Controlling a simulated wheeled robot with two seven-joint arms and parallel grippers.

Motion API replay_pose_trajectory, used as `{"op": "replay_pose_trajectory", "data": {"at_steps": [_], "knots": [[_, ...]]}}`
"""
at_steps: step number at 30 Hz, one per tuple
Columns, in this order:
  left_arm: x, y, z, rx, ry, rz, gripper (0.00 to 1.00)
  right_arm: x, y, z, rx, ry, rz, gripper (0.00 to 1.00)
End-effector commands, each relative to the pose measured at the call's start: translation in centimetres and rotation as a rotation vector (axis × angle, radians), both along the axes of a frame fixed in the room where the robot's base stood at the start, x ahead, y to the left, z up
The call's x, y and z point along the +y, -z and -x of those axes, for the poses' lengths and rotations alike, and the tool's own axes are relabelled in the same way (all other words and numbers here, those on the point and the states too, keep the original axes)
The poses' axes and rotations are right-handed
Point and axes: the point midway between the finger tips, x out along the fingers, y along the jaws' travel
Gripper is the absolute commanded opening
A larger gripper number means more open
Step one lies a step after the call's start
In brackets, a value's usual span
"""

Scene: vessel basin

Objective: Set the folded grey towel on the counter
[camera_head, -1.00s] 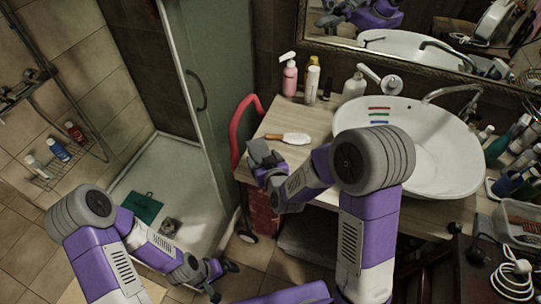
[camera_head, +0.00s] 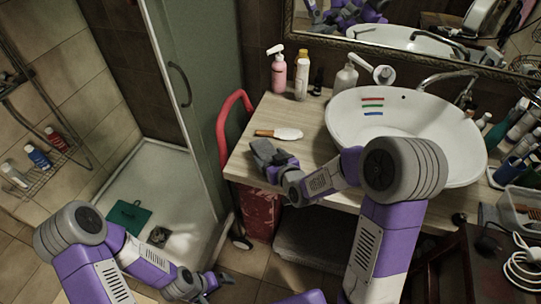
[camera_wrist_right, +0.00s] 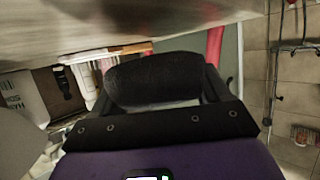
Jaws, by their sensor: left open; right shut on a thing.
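The folded grey towel (camera_wrist_right: 155,80) is a dark grey rounded bundle between the fingers of my right gripper (camera_wrist_right: 165,95) in the right wrist view. In the head view my right gripper (camera_head: 268,158) is at the front left part of the wooden counter (camera_head: 300,118), just in front of the brush, and the towel shows only as a small dark grey shape there. I cannot tell whether the towel touches the counter top. My left gripper (camera_head: 218,281) is open and empty, low over the floor in front of the shower.
A brush (camera_head: 280,133) lies on the counter, with a pink pump bottle (camera_head: 278,72) and other bottles behind. The white basin (camera_head: 425,130) fills the right side. A red trolley handle (camera_head: 222,125) stands left of the counter. A grey layered thing (camera_head: 312,252) lies below.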

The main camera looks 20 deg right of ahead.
Motion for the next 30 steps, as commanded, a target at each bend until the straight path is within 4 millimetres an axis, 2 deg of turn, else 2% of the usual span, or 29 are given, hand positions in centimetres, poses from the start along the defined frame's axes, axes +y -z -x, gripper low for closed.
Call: {"op": "replay_pose_trajectory", "data": {"at_steps": [1, 5, 17, 30], "knots": [[0.0, 0.5, 0.0, 0.0, 0.0, 0.0, 1.0, 0.0, 0.8, 0.0, 0.002, 0.0, 0.0, 0.46], [0.0, 0.9, 0.0, 0.0, 0.0, 0.0, 1.0, 0.0, 1.4, 0.0, 0.0, 0.0, 0.0, 0.46], [0.0, 0.9, 0.0, 0.0, 0.0, 0.0, 1.0, 0.0, 1.5, 0.0, -0.001, 0.0, 0.0, 0.46], [0.0, 1.7, 0.0, 0.0, 0.0, 0.0, 1.0, 0.0, 2.2, 0.0, 0.0, 0.0, 0.0, 0.46]]}}
